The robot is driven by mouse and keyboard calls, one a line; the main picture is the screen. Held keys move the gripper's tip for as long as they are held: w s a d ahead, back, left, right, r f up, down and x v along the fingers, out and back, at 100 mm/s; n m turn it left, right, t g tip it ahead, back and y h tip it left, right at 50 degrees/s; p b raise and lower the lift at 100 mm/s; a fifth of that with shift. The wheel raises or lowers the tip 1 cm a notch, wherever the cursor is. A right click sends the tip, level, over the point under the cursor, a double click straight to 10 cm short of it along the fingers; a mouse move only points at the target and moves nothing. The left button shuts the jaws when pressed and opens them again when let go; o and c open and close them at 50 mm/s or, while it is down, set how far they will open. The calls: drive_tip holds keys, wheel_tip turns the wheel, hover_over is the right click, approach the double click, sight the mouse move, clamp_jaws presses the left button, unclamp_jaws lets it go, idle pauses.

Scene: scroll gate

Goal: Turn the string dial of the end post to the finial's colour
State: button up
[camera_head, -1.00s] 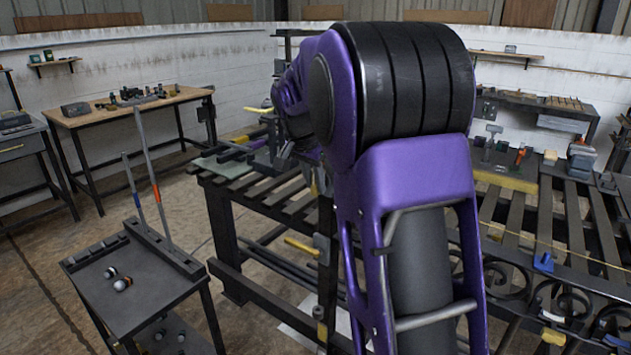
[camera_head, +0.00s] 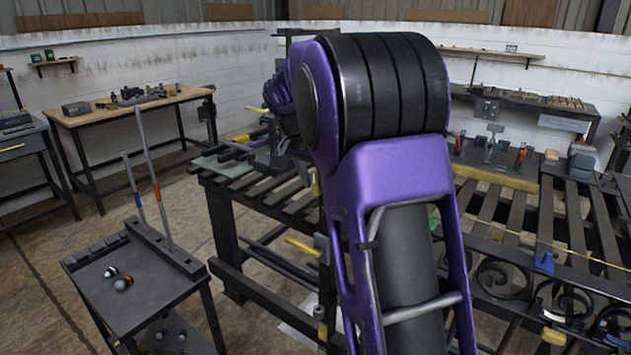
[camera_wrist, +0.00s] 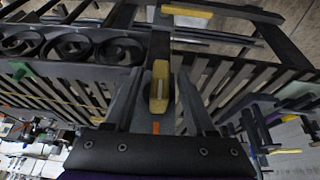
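The black scroll gate (camera_head: 505,280) lies on the slatted bench at the right of the head view. Its scrolls also show at the upper left of the wrist view (camera_wrist: 75,48). My gripper (camera_wrist: 161,75) shows in the wrist view with its two fingers apart. A yellow block-like piece (camera_wrist: 160,88) on a dark bar lies in line with the gap between them; I cannot tell whether they touch it. My arm hides the gripper and the bench's middle in the head view. I cannot make out the string dial or the finial's colour.
A small dark cart (camera_head: 135,305) with two small balls and upright rods stands at the left front. A wooden-topped table (camera_head: 130,112) is behind it. A vise (camera_head: 581,158) and tools stand on the bench's right side. Floor is open between cart and rear table.

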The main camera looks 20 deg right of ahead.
drive_tip(key=shift+r, duration=0.1)
drive_tip(key=v, duration=1.7)
drive_tip(key=shift+s+a, duration=0.1)
